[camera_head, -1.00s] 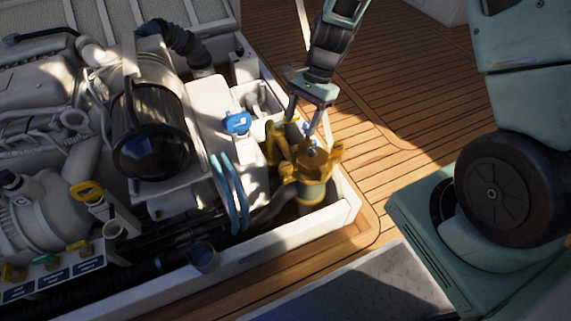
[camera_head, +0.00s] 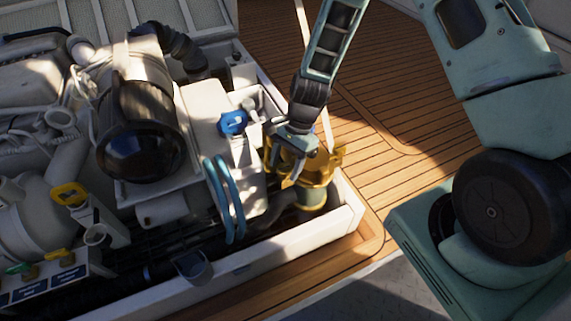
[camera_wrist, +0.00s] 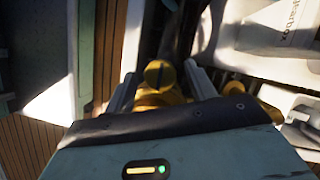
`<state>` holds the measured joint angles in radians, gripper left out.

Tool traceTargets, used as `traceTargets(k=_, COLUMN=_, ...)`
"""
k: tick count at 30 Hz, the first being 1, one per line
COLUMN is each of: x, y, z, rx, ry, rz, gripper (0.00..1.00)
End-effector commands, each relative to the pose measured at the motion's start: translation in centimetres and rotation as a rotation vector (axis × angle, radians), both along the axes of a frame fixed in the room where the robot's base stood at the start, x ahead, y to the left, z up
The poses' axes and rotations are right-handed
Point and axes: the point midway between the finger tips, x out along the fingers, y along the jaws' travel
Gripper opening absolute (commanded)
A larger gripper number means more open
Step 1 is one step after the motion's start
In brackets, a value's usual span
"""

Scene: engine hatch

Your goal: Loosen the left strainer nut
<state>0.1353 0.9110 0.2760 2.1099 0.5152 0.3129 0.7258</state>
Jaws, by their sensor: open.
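The brass strainer (camera_head: 313,192) stands in the right corner of the engine hatch, with lugs on its top. My gripper (camera_head: 283,150) is over the left part of its top and hides part of it, including any nut there. In the wrist view my gripper (camera_wrist: 162,88) is open, one finger on each side. Between the fingers shows a round brass piece with a dark slot (camera_wrist: 160,73), perhaps a nut's end. More brass shows below it. I cannot tell whether the fingers touch it.
A white tank with a blue cap (camera_head: 233,122) stands left of the gripper. Blue hoses (camera_head: 222,200) run beside it. The white hatch rim (camera_head: 345,215) is close on the right. The wooden deck (camera_head: 370,120) beyond is clear.

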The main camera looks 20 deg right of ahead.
Motion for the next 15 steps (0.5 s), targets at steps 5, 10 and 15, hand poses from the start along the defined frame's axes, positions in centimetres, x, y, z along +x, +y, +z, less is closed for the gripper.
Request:
traceTargets(k=5, x=0.01, y=0.0, z=0.04, rx=0.0, ry=0.0, rz=0.0, gripper=0.47)
traceTargets(k=10, x=0.0, y=-0.01, z=0.05, rx=0.0, ry=0.0, rz=0.001, gripper=0.11)
traceTargets(k=15, x=0.01, y=-0.02, z=0.11, rx=0.0, ry=0.0, rz=0.005, gripper=0.11)
